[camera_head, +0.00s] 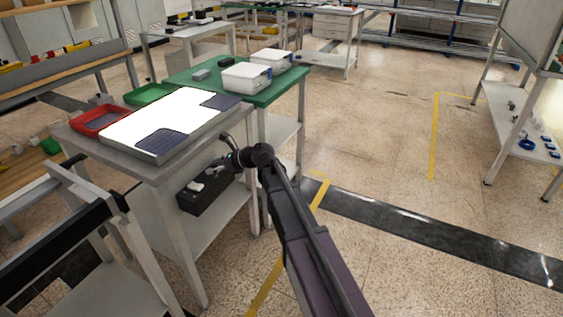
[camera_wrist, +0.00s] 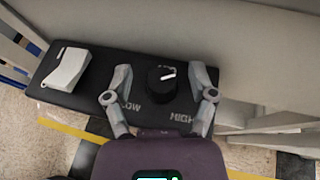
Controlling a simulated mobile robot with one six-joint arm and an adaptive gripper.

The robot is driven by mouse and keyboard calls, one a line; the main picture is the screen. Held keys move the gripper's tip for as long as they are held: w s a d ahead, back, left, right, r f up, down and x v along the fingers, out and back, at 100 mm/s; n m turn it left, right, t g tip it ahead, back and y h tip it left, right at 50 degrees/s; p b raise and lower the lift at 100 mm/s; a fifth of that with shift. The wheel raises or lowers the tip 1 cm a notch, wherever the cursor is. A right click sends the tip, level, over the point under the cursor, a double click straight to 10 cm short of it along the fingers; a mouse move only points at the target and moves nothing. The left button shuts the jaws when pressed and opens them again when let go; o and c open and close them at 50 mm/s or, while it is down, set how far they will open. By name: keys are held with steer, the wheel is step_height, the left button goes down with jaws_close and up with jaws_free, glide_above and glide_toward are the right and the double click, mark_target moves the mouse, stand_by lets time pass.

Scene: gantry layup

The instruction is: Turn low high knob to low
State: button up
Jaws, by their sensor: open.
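A black control box (camera_head: 208,197) hangs under the near table's top in the head view. In the wrist view the box (camera_wrist: 88,88) carries a round black knob (camera_wrist: 160,86) with a short white pointer line. The line lies toward the right of the picture, tilted slightly up. The letters LOW, partly covered by a finger, are at the knob's lower left, and HIGH is at its lower right. My gripper (camera_wrist: 163,82) is open, with one finger on each side of the knob and visible gaps between. In the head view the knob is hard to make out.
A white rocker switch (camera_wrist: 66,69) sits left of the knob. The near table (camera_head: 172,170) bears a bright white panel (camera_head: 165,118) and a red tray (camera_head: 99,120). A green table (camera_head: 285,88) with white boxes stands behind. The floor to the right is clear.

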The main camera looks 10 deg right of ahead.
steer(key=shift+s+m+t+h, duration=0.1)
steer(key=shift+m+t+h, duration=0.7)
steer(key=shift+m+t, duration=0.75)
steer(key=s+d+r+n+g+h+p, duration=0.3)
steer(key=s+d+r+n+p, duration=0.4)
steer(key=p, duration=0.5)
steer(key=s+d+r+n+g+h+p, duration=0.3)
steer(key=s+d+r+n+p, duration=0.4)
steer(key=s+d+n+p, duration=0.4)
steer(key=s+n+h+p, duration=0.1)
steer(key=s+n+p, duration=0.1)
steer(key=s, duration=0.1)
steer(key=shift+d+r+g+h, duration=0.25)
steer(key=shift+r+g+h, duration=0.05)
steer(key=shift+g+h, duration=0.1)
steer(key=shift+s, duration=0.15)
